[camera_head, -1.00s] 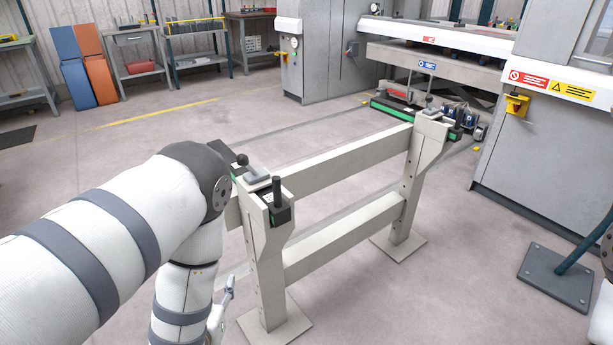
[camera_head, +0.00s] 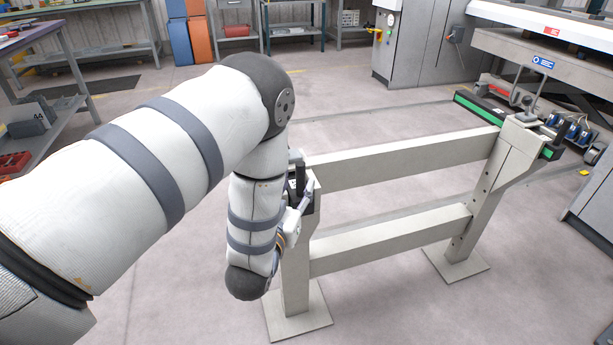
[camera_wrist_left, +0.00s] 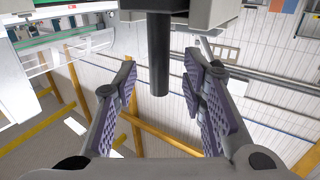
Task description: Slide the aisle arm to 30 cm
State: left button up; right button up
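The near end of a pale grey two-rail stand (camera_head: 395,165) carries a dark block with a black upright handle (camera_head: 299,178); I take this block to be the aisle arm. My left gripper (camera_head: 303,204) is beside the near post, partly hidden behind my forearm. In the left wrist view, the handle (camera_wrist_left: 159,60) hangs down into the picture between the two purple-padded fingers of my left gripper (camera_wrist_left: 160,100). The fingers are apart, with gaps to the handle on both sides. No scale mark is readable. My right gripper is not in view.
A similar green-edged arm (camera_head: 500,115) sits on the stand's far end. Grey machine cabinets (camera_head: 425,42) stand behind. A work table (camera_head: 60,85) is at the left. The floor between is clear.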

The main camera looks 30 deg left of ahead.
aim_at(299, 178)
pick_arm(q)
jog(key=shift+r+x, duration=0.1)
jog(key=shift+x, duration=0.85)
jog(key=shift+r+x, duration=0.15)
jog(key=shift+x, duration=0.8)
grip_shut()
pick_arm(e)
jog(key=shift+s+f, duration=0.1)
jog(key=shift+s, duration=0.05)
